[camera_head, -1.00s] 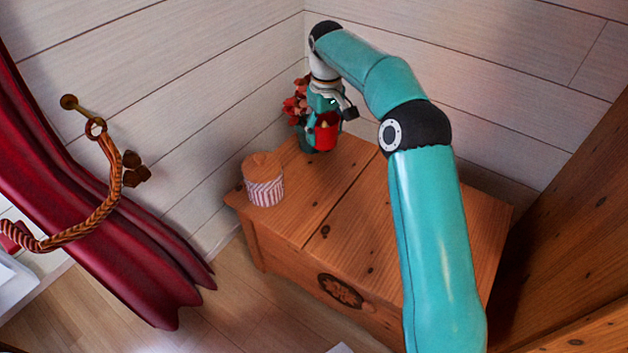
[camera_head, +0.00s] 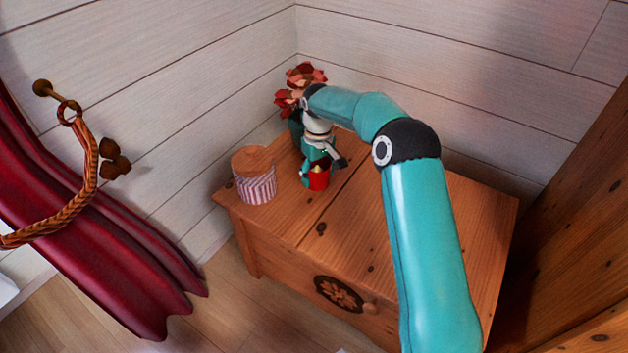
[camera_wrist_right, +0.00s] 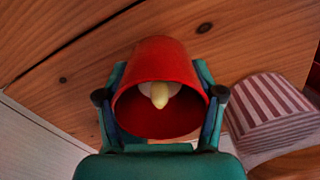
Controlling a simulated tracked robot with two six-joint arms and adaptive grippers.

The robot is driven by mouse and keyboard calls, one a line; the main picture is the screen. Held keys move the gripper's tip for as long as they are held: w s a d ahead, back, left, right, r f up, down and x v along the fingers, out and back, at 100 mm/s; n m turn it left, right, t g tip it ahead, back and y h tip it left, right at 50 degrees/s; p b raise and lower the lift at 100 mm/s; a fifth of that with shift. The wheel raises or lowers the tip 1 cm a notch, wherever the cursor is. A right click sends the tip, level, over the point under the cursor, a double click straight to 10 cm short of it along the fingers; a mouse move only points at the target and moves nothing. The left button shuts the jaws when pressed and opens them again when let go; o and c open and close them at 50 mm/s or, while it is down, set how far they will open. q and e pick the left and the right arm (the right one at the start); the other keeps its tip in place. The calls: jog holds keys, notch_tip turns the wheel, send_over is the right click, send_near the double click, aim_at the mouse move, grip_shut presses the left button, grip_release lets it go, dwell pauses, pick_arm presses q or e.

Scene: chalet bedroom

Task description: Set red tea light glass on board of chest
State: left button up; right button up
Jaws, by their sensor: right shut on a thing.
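The red tea light glass (camera_head: 318,178) is between the fingers of my right gripper (camera_head: 318,168), low over or on the board of the chest (camera_head: 345,225). I cannot tell if its base touches the wood. In the right wrist view the red glass (camera_wrist_right: 160,75) shows its open mouth and a pale candle inside, with a finger of my right gripper (camera_wrist_right: 160,105) on each side. The gripper is shut on it. My left gripper is not in view.
A striped jar with a wooden lid (camera_head: 256,185) stands left of the glass, and also shows in the wrist view (camera_wrist_right: 268,108). A dark vase with red flowers (camera_head: 297,130) stands behind, near the wall corner. The chest's front left top is clear.

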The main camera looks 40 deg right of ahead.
jog(key=shift+f, duration=0.3)
jog(key=shift+f, duration=0.15)
jog(key=o, duration=1.7)
jog(key=shift+c, duration=0.2)
notch_tip(320, 180, up, 12)
jog(key=p, duration=0.4)
jog(key=shift+w+r+p, duration=0.1)
jog(key=shift+r+p, duration=0.1)
jog(key=shift+p, duration=0.1)
